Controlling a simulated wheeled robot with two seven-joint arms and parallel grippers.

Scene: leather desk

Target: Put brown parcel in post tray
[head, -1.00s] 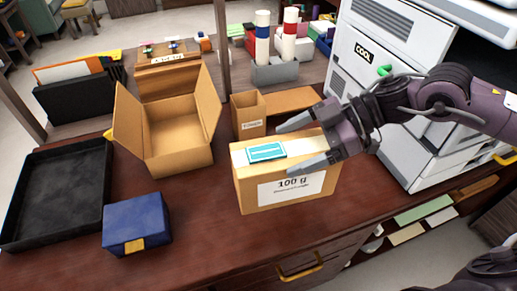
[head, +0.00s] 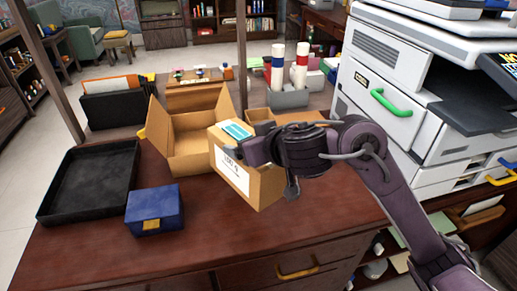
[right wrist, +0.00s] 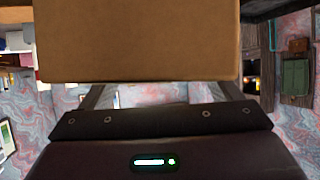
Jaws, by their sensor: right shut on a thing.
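The brown parcel (head: 262,187) is a cardboard box with a white weight label and a teal sticker on top. My right gripper (head: 243,145) is shut on its upper part and appears to hold it above the desk, turned at an angle. In the right wrist view the parcel (right wrist: 137,40) fills the top middle. The black post tray (head: 75,213) lies empty at the left of the desk. My left gripper is not in view.
A blue box (head: 154,208) sits just right of the tray. An open carton (head: 185,135) stands behind the parcel, partly hidden by it. A black file holder (head: 115,107) is behind the tray. A white printer (head: 385,75) stands at right.

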